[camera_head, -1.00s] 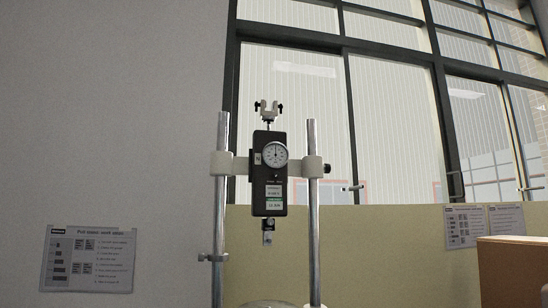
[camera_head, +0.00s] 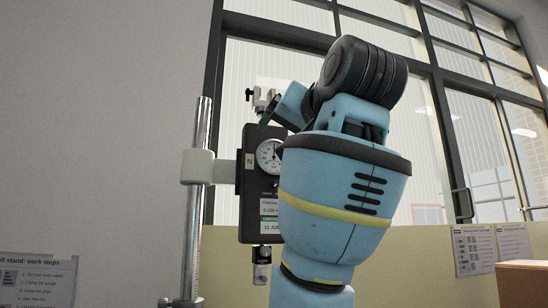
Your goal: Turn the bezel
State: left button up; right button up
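My arm comes up from the bottom and covers the gauge's right half. A dark, thin part of my arm's end reaches close to the top edge of the dial; whether it touches the bezel I cannot tell. The gripper fingers cannot be made out clearly. No second arm shows.
A metal post (camera_head: 196,150) with a white clamp (camera_head: 198,167) stands left of the gauge. The other post is hidden behind my arm. A work-steps sheet (camera_head: 38,281) is at lower left. A brown box (camera_head: 522,283) is at lower right.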

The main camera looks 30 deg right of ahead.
aim_at(274, 157)
jog(key=x, duration=0.7)
jog(key=shift+w, duration=0.25)
jog(key=shift+c, duration=0.3)
jog(key=c, duration=0.9)
jog(key=shift+m, duration=0.3)
jog(key=o, duration=1)
jog(key=shift+c, duration=0.2)
